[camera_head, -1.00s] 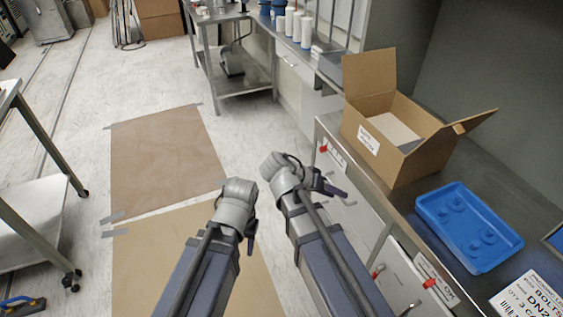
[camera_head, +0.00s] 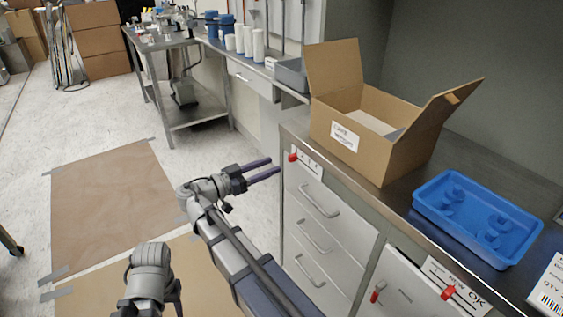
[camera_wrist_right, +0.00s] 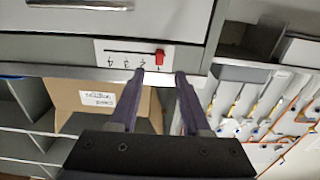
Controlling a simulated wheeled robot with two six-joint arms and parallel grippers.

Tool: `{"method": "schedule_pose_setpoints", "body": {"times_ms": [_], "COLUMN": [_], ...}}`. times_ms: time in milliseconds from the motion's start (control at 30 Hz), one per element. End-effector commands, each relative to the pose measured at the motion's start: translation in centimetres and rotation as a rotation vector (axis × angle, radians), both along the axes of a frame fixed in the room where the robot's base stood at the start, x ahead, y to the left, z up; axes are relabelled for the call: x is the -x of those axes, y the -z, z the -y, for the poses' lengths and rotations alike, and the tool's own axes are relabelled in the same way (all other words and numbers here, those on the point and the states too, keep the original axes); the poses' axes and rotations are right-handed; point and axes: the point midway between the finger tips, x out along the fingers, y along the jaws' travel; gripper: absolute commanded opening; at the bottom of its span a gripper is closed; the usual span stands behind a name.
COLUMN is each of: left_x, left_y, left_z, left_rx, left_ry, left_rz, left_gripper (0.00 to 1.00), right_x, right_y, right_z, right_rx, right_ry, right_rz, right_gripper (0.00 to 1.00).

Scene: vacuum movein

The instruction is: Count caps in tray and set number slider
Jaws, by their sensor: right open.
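The blue tray (camera_head: 428,204) is on the counter and holds several blue caps, some at its left end and some at its right. The number slider is a white card (camera_head: 309,166) on the cabinet front below the counter edge, with a red knob (camera_head: 293,157) at its left end. In the right wrist view the card (camera_wrist_right: 115,58) appears upside down, its red knob (camera_wrist_right: 159,57) at the right end of the slot. My right gripper (camera_head: 275,167) is open and empty, fingers pointing at the card, apart from it. My left gripper (camera_head: 174,292) is low; its jaws are unclear.
An open cardboard box (camera_head: 405,160) stands left of the tray. Drawers with handles (camera_head: 320,202) lie below the card. A second labelled card (camera_head: 442,274) with a red knob (camera_head: 448,292) is farther right.

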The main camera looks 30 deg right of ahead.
Motion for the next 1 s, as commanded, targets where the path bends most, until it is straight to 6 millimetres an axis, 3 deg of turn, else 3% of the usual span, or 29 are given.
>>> {"method": "schedule_pose_setpoints", "body": {"times_ms": [333, 767, 1000], "left_x": [0.0, 0.0, 0.0], "left_y": [0.0, 0.0, 0.0], "left_z": [0.0, 0.0, 0.0], "left_rx": [0.000, 0.000, 0.000], "left_ry": [0.000, 0.000, 0.000], "left_rz": [0.000, 0.000, 0.000], "left_gripper": [0.50, 0.50, 0.50], "right_x": [-0.3, -0.5, -0.4], "right_y": [0.0, 0.0, 0.0], "right_z": [4.9, 5.9, 5.9], "right_rx": [-0.001, -0.002, -0.002], "right_ry": [0.002, -0.001, -0.001], "right_rz": [-0.002, -0.002, -0.002], "right_gripper": [0.47, 0.47, 0.23]}}
